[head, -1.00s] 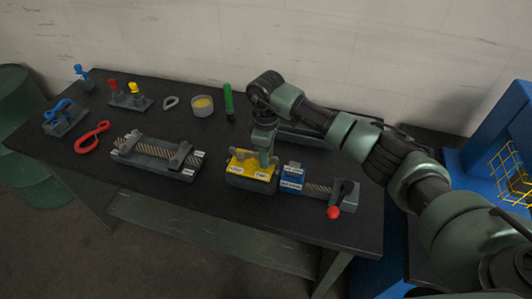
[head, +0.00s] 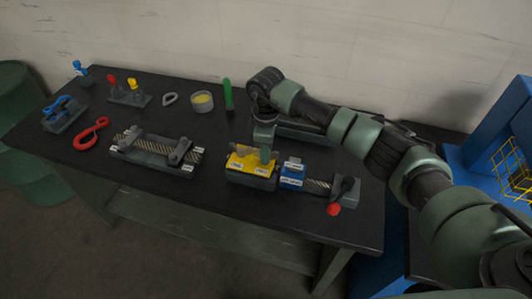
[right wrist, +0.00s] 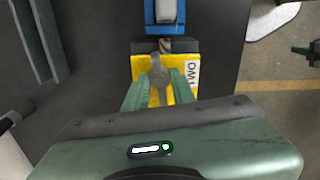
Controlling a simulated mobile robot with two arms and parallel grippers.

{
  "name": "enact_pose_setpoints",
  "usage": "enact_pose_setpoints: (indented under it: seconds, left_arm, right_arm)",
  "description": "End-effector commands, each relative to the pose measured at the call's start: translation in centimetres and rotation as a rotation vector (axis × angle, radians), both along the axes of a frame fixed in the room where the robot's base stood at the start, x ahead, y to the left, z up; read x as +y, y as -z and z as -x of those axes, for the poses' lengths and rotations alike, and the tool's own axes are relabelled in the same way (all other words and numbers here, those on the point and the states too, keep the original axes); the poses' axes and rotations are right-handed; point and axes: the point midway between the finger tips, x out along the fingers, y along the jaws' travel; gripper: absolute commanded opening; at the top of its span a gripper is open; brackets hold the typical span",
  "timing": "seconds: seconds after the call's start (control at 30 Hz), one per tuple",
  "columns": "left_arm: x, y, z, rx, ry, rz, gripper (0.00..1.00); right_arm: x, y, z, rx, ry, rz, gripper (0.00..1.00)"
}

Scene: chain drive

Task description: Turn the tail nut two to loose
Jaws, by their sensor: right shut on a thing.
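A yellow block (head: 240,164) with white labels sits in the bench fixture, and its top also shows in the right wrist view (right wrist: 150,96). A grey round nut with a short arm (right wrist: 158,70) stands on the yellow top. My right gripper (head: 266,160) points down over the yellow block. In the right wrist view its two green fingers (right wrist: 159,86) are on either side of the nut, shut on it. The nut is mostly hidden by the gripper in the head view. The label in the right wrist view is upside down and only partly legible. My left gripper is out of view.
The front-left bench top is clear.

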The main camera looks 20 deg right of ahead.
Motion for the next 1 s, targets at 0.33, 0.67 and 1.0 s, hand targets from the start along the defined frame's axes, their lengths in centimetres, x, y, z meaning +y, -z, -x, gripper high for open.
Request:
enact_pose_setpoints:
  seconds: [0.33,0.67,1.0]
  left_arm:
    - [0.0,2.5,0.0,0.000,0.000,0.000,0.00]
    - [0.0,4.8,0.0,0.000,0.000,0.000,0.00]
    - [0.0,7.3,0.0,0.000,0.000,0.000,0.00]
  right_arm:
    - [0.0,0.2,-0.1,-0.005,-0.311,0.001,0.00]
    - [0.0,0.2,-0.1,-0.005,-0.625,0.000,0.00]
    - [0.0,0.2,-0.1,-0.004,-0.948,0.001,0.00]
